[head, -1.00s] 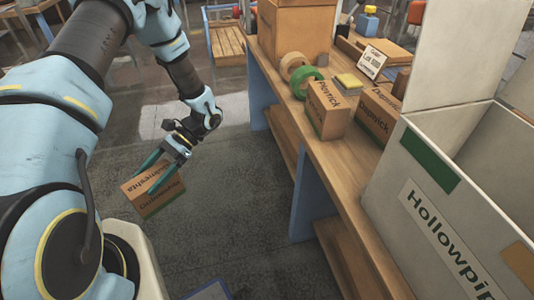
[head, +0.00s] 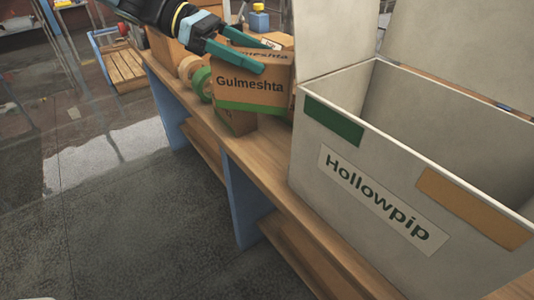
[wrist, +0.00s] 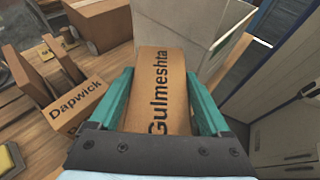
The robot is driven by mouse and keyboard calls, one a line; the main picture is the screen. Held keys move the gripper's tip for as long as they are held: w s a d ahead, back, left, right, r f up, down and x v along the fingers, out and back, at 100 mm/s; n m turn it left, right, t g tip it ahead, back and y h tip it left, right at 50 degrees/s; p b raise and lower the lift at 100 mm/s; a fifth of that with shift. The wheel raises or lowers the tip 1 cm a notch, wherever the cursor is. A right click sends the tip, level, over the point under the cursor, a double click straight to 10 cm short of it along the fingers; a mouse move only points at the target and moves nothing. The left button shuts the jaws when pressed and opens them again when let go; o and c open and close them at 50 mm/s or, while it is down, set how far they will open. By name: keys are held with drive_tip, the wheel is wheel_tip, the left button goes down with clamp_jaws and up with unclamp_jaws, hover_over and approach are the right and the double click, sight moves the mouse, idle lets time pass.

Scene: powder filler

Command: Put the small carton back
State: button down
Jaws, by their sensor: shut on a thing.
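The small carton (head: 250,88) is brown with a green band and reads "Gulmeshta". My gripper (head: 236,55) is shut on it, with one teal finger on each side. In the head view it is in front of other cartons over the bench, left of the large grey box marked "Hollowpip" (head: 325,180). I cannot tell how high it is above the bench. The carton also shows between the fingers in the wrist view (wrist: 162,80), with the pale box wall beyond it. The "Hollowpip" box is open at the top, and its floor is hidden.
The wooden bench (head: 255,160) runs along under the box. A carton (head: 235,122) behind the held one is partly hidden. A green tape roll (head: 202,83) stands left of it.

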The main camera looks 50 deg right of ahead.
drive_tip(key=shift+n+h, duration=0.4)
drive_tip(key=r, duration=0.1)
drive_tip(key=s+d+r, duration=0.2)
drive_tip(key=r, duration=0.1)
wheel_tip(320, 180, down, 18)
drive_tip(key=shift+d+r+p, duration=0.1)
drive_tip(key=shift+r+p, duration=0.15)
drive_tip(key=shift+p, duration=0.05)
unclamp_jaws()
drive_tip(key=shift+t, duration=0.3)
drive_tip(key=shift+w, duration=0.1)
drive_tip(key=b+v, duration=0.1)
drive_tip(key=v, duration=1.1)
